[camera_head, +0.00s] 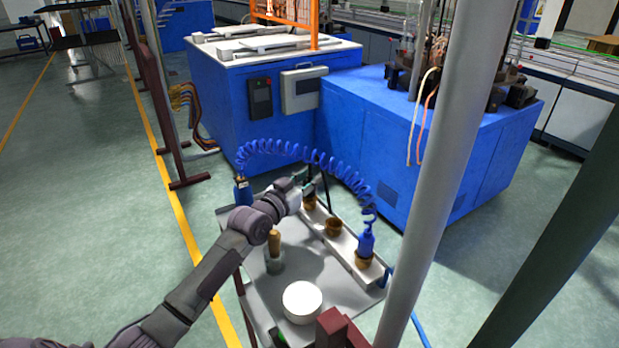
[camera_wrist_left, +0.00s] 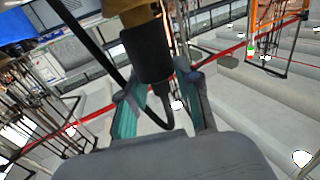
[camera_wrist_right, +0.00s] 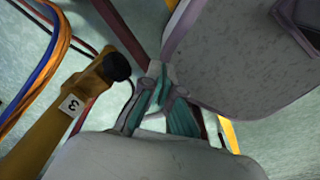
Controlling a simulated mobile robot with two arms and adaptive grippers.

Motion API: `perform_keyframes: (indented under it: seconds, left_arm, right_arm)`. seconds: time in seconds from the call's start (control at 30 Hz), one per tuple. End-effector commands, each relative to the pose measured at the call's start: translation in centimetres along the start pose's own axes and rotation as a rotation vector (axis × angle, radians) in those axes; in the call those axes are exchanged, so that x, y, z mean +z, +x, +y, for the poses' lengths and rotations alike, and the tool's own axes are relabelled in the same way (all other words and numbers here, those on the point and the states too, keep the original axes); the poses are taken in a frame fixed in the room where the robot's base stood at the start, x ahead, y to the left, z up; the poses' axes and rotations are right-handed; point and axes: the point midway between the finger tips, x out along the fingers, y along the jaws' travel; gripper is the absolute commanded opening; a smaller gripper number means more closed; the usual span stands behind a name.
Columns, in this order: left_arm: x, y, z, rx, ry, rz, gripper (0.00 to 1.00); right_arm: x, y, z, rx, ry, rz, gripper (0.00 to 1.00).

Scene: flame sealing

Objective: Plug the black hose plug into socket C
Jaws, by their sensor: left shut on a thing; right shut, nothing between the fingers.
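My left gripper (camera_head: 306,186) is over the far end of the pale socket rail (camera_head: 345,250). It is shut on the black hose plug (camera_wrist_left: 148,52), and a thin black hose loops from the plug's end. A brass-coloured part (camera_wrist_left: 138,12) meets the plug's other end; I cannot tell how deeply they are joined. In the head view the gripper is close to the far brass socket (camera_head: 308,203). The middle socket (camera_head: 333,227) looks empty. A blue plug (camera_head: 366,243) stands in the near socket (camera_head: 363,260). Socket letters are not readable. My right gripper (camera_wrist_right: 160,88) is shut and empty.
A blue coiled hose (camera_head: 290,150) arches over the grey table (camera_head: 262,292). A wooden-handled item (camera_head: 274,243) and a white round container (camera_head: 302,300) stand left of the rail. A grey post (camera_head: 440,150) rises at right. A yellow-brown part labelled 3 (camera_wrist_right: 45,130) is beside my right gripper.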

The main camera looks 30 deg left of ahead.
Motion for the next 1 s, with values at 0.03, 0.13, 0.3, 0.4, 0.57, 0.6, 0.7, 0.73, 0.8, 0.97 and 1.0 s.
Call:
perform_keyframes:
  seconds: [0.03, 0.13, 0.3, 0.4, 0.57, 0.6, 0.7, 0.73, 0.8, 0.97, 1.0]
  left_arm:
    - [0.11, 0.0, -0.01, 0.0, 0.0, 0.001, 0.0]
    - [0.26, 0.0, -0.01, 0.0, 0.0, 0.001, 0.0]
    - [0.18, 0.0, -0.01, 0.0, 0.0, 0.001, 0.6]
    - [0.19, 0.0, 0.0, 0.0, 0.0, 0.0, 0.62]
    - [0.25, -0.01, 0.01, 0.0, 0.0, -0.001, 0.62]
    - [0.25, -0.01, 0.01, 0.0, 0.0, -0.001, 0.62]
    - [0.25, 0.0, 0.01, 0.0, 0.0, -0.001, 0.62]
    - [0.25, -0.01, 0.01, 0.0, 0.0, -0.001, 0.62]
    - [0.24, 0.0, 0.01, 0.0, 0.0, -0.001, 0.62]
    - [0.09, 0.0, 0.01, 0.0, 0.0, 0.0, 0.62]
    - [-0.05, 0.0, 0.01, 0.0, 0.0, 0.0, 0.62]
  right_arm:
    - [0.02, 0.11, 0.02, 0.0, 0.0, 0.0, 0.0]
    - [0.04, 0.22, 0.02, 0.0, 0.0, 0.0, 0.0]
    - [0.04, 0.15, 0.02, 0.0, 0.0, 0.0, 0.0]
    - [0.04, 0.15, 0.02, 0.0, 0.0, 0.0, 0.0]
    - [0.04, 0.15, 0.02, 0.0, 0.0, 0.0, 0.0]
    - [0.04, 0.15, 0.02, 0.0, 0.0, 0.0, 0.0]
    - [0.05, 0.15, 0.02, 0.0, 0.0, 0.0, 0.0]
    - [0.04, 0.15, 0.03, 0.0, 0.0, 0.0, 0.0]
    - [0.05, 0.15, 0.03, 0.0, 0.0, 0.0, 0.0]
    - [0.03, 0.02, 0.03, 0.0, 0.0, 0.0, 0.0]
    - [0.02, -0.1, 0.03, 0.0, 0.0, 0.0, 0.0]
